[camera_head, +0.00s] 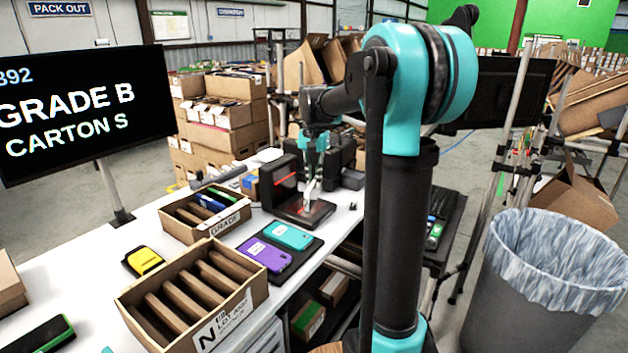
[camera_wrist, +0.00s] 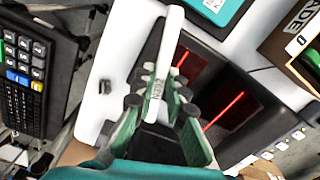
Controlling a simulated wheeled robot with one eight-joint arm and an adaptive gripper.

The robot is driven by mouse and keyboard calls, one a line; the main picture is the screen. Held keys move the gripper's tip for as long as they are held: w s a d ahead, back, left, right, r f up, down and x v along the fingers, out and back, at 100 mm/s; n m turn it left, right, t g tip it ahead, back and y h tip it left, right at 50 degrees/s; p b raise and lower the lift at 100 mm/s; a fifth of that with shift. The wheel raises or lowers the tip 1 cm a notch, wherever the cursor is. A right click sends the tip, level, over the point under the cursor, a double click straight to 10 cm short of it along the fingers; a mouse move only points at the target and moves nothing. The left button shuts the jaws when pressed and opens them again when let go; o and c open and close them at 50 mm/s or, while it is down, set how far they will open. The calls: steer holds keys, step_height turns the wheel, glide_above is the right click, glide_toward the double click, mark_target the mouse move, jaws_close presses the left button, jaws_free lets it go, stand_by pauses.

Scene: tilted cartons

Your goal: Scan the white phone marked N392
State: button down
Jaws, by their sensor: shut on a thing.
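My gripper (camera_head: 312,178) is shut on the white phone (camera_wrist: 168,45), which shows nearly edge-on between the green fingers (camera_wrist: 157,88) in the wrist view. Small dark print shows on the phone by the fingertips, too small to read surely. In the head view the phone (camera_head: 309,190) is a small pale shape over the scanner's base. The black scanner (camera_head: 284,180) has a red-lit window; in the wrist view red lines glow on its dark face (camera_wrist: 232,122), close beside the phone. The screen (camera_head: 85,110) reads "392", "GRADE B", "CARTON S", its left part cut off.
A carton marked GRADE (camera_head: 224,227) and a divided carton marked N (camera_head: 220,323) stand on the white table (camera_head: 90,262). Purple (camera_head: 262,254) and teal (camera_head: 288,236) phones lie on a dark tray; a yellow phone (camera_head: 144,261) lies left. A bin (camera_head: 545,285) stands right.

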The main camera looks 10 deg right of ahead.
steer(key=shift+r, duration=2.4)
